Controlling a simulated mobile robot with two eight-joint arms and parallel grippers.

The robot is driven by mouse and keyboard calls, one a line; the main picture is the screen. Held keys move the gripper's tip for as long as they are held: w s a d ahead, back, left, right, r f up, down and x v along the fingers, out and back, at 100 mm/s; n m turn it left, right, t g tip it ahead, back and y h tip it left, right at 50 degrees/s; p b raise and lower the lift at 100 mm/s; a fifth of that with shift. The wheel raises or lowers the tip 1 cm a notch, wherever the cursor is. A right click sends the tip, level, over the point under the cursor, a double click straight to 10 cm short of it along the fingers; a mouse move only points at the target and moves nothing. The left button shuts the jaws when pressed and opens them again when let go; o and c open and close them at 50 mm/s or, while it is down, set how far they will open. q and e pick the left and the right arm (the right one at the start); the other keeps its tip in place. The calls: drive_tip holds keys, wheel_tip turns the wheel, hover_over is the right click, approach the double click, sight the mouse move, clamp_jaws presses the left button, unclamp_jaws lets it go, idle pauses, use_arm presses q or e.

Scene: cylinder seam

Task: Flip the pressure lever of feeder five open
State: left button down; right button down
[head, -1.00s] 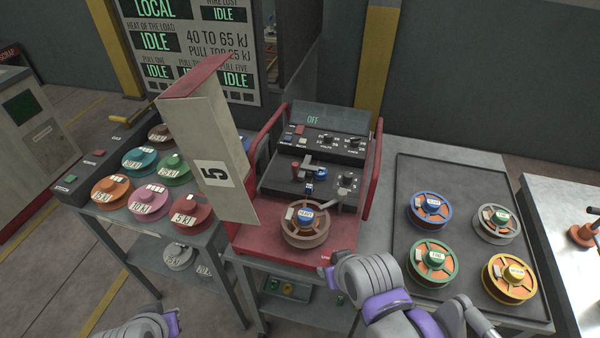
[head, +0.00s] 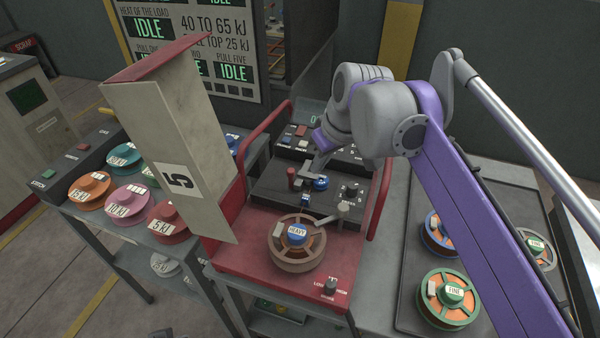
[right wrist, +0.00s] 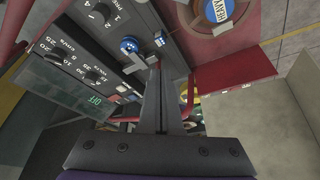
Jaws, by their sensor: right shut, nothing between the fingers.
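Feeder five is a red machine (head: 330,270) with a raised pale cover marked 5 (head: 170,130). On its dark deck stand a red post (head: 291,177) and a blue knob (head: 321,183), also in the right wrist view (right wrist: 129,45). A grey arm with a pale knob (head: 343,207) sits by the brown HEAVY spool (head: 297,240). I cannot tell which part is the pressure lever. My right gripper (head: 311,172) is shut and empty, reaching over the deck close to the blue knob; contact is unclear. It also shows in the right wrist view (right wrist: 165,65). My left gripper is out of view.
A red guard rail (head: 380,200) stands at the feeder's right side. Colored spools (head: 90,190) fill the left bench. More spools, including a green one (head: 448,298), lie on the dark tray (head: 405,318) at right. My right arm crosses above that tray.

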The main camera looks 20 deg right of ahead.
drive_tip(key=shift+s+a, duration=0.1)
approach(292, 181)
drive_tip(key=f, duration=0.1)
drive_tip(key=s+f, duration=0.1)
drive_tip(key=f, duration=0.1)
drive_tip(key=s+f, duration=0.1)
drive_tip(key=f, duration=0.1)
drive_tip(key=shift+d+b, duration=0.3)
drive_tip(key=shift+d, duration=0.1)
drive_tip(key=shift+w+a+r, duration=0.1)
drive_tip(key=shift+w+a, duration=0.1)
drive_tip(key=shift+w, duration=0.35)
drive_tip(key=shift+w+a+r, duration=0.15)
drive_tip(key=shift+w+a, duration=0.05)
drive_tip(key=shift+w, duration=0.4)
drive_tip(key=shift+w+a+p, duration=0.2)
drive_tip(key=shift+w+p, duration=0.1)
drive_tip(key=shift+w, duration=0.3)
drive_tip(key=shift+w+a+m, duration=0.15)
drive_tip(key=shift+a+m, duration=0.15)
